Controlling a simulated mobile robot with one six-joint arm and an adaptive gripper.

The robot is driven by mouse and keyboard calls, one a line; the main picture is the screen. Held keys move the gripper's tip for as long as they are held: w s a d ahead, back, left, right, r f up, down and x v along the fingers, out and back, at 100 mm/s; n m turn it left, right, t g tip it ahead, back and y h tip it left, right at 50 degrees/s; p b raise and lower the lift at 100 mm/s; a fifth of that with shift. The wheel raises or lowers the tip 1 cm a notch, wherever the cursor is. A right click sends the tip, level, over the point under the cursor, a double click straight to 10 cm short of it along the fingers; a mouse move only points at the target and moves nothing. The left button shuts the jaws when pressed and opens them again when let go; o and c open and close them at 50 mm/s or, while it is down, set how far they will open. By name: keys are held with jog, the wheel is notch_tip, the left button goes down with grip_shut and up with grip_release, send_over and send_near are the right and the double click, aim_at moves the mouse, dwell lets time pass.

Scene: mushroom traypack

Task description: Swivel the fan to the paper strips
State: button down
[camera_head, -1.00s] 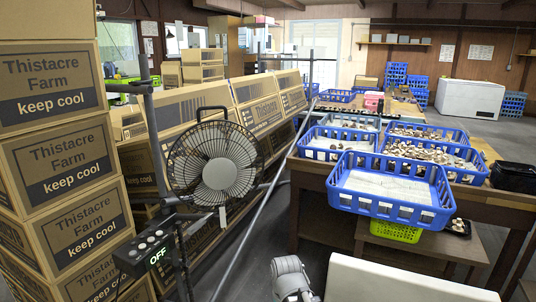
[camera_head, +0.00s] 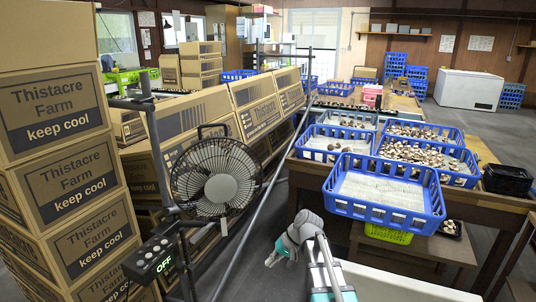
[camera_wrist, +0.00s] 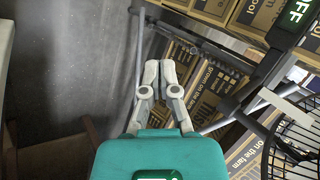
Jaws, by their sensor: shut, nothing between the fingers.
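The black fan (camera_head: 216,178) with a pale hub stands left of centre on a stand in the head view, its face toward the camera and slightly right. A white tag (camera_head: 223,227) hangs below its cage. Its control box (camera_head: 150,262) reads OFF. My gripper (camera_head: 270,262) is low in the middle, to the right of and below the fan, apart from it. In the wrist view my gripper (camera_wrist: 160,66) is shut and empty. The fan cage (camera_wrist: 295,140) shows at the right edge there, beside the display (camera_wrist: 298,10). I cannot make out any paper strips.
Stacked cardboard boxes (camera_head: 62,160) fill the left side, with more boxes (camera_head: 258,105) behind the fan. A wooden table (camera_head: 306,172) on the right bears blue crates (camera_head: 380,213) of mushrooms. A slanting grey pole (camera_head: 262,205) stands between the fan and table.

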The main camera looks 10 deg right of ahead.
jog(key=w+d+r+t+y+p, duration=0.1)
jog(key=w+d+r+y+p, duration=0.2)
jog(key=r, duration=0.6)
jog(key=w+d+r+t+y+p, duration=0.2)
jog(key=w+d+r, duration=0.4)
jog(key=r, duration=0.3)
jog(key=w+d+r+m+t+y+p, duration=0.1)
jog(key=w+d+r+y+p, duration=0.3)
jog(key=r, duration=0.5)
jog(key=shift+w+d+t+p, duration=0.45)
jog(key=shift+w+t+p, duration=0.05)
jog(key=shift+w+p, duration=0.7)
jog(key=shift+a+r, duration=0.1)
jog(key=shift+a, duration=0.05)
jog(key=a, duration=1.1)
jog(key=shift+a+f+b, duration=0.2)
jog(key=shift+f+b, duration=0.2)
